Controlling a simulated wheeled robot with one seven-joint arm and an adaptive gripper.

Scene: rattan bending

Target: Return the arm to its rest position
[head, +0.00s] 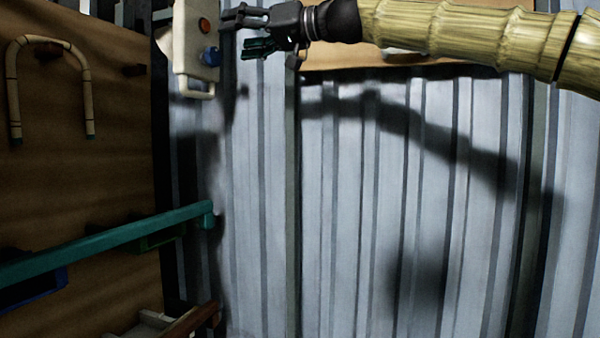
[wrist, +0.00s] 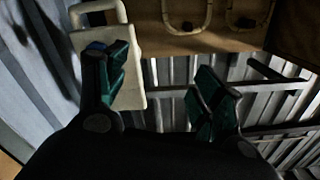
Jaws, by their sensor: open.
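My arm (head: 450,32), pale and bamboo-patterned, reaches in from the upper right of the head view. It stretches nearly level towards the left. My gripper (head: 247,32) is at its end, near the top, with dark fingers and green pads. In the wrist view the fingers of my gripper (wrist: 165,80) stand wide apart with nothing between them. A cream box (head: 190,45) with a red and a blue button is just left of the fingertips. It also shows behind the left finger in the wrist view (wrist: 132,90). I cannot tell whether they touch.
A wooden board (head: 100,180) at the left carries a bent rattan hoop (head: 50,42). A green bar (head: 110,240) sticks out below it. A corrugated metal wall (head: 350,220) fills the background, with my arm's shadow on it. The space below my arm looks clear.

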